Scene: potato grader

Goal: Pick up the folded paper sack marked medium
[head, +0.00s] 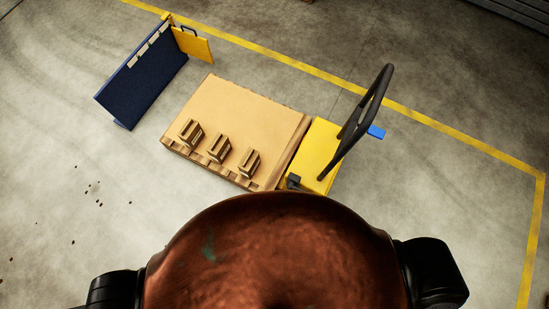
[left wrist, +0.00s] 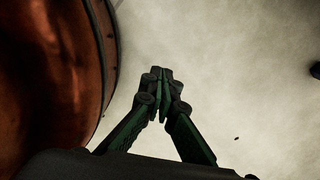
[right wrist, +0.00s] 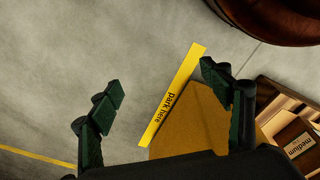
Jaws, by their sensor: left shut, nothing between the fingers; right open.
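In the right wrist view a white label reading medium (right wrist: 300,143) sits on a dark brown face at the lower right edge, beside lighter wooden-looking edges. The thing that bears it is cut off by the frame, so I cannot tell whether this is the sack itself. My right gripper (right wrist: 160,88) is open and empty, with the labelled thing to the right of its right finger, apart from it. My left gripper (left wrist: 163,78) is shut on nothing above bare floor. In the head view neither gripper shows, and no sack marking can be read.
A pallet (head: 240,108) bears several small brown slotted things, including one at the left (head: 190,132). A yellow cart (head: 318,150) with a black handle adjoins its right side. A blue panel (head: 143,82) stands left. A yellow "park here" strip (right wrist: 172,95) lies below my right gripper.

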